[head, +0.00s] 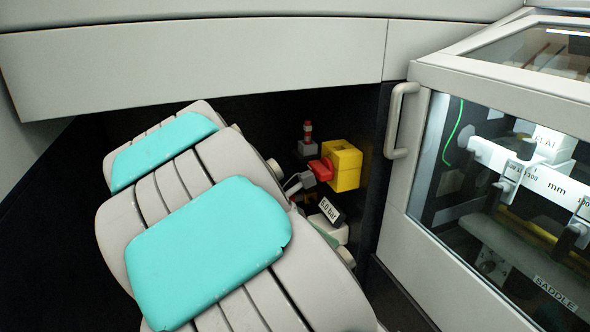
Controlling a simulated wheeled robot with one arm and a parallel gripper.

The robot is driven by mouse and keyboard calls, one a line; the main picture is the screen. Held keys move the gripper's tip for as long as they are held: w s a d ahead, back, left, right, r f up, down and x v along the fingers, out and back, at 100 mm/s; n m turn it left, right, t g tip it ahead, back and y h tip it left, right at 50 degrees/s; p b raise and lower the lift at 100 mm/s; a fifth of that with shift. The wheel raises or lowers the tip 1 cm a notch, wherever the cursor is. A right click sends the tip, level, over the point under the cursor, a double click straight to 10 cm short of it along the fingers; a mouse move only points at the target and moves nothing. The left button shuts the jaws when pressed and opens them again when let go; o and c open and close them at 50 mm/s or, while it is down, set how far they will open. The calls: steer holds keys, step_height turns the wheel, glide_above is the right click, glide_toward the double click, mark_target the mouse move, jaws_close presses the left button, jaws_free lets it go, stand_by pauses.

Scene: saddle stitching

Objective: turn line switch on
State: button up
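The line switch is a yellow box (346,166) with a red knob (321,169) on its left face, inside the dark recess in the middle of the head view. My gripper (303,182) shows only as a small grey part just left of and below the red knob, very close to it. I cannot tell whether it touches the knob or whether its fingers are open or shut. My own arm with teal pads hides most of the gripper and the left of the recess. The knob's exact setting is too small to read.
A small red-and-white piece on a grey block (307,149) stands left of and above the switch. A "6.0 bar" label (331,210) sits below it on a pale block. On the right is a glazed cabinet door with a grey handle (400,120). A pale panel (200,62) overhangs the recess.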

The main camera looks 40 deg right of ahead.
steer(key=w+d+r+n+g+h, duration=0.1)
steer(key=w+d+r+n+h, duration=0.35)
steer(key=w+n, duration=0.4)
steer(key=n+t+h, duration=0.2)
steer(key=n+h, duration=0.3)
steer(key=n, duration=0.6)
glide_toward(314, 171)
steer(key=w+x, duration=0.1)
steer(key=x, duration=0.1)
steer(key=shift+y, duration=0.25)
steer(key=x, duration=0.8)
steer(key=shift+s+p, duration=0.3)
steer(key=shift+s, duration=0.05)
jaws_close()
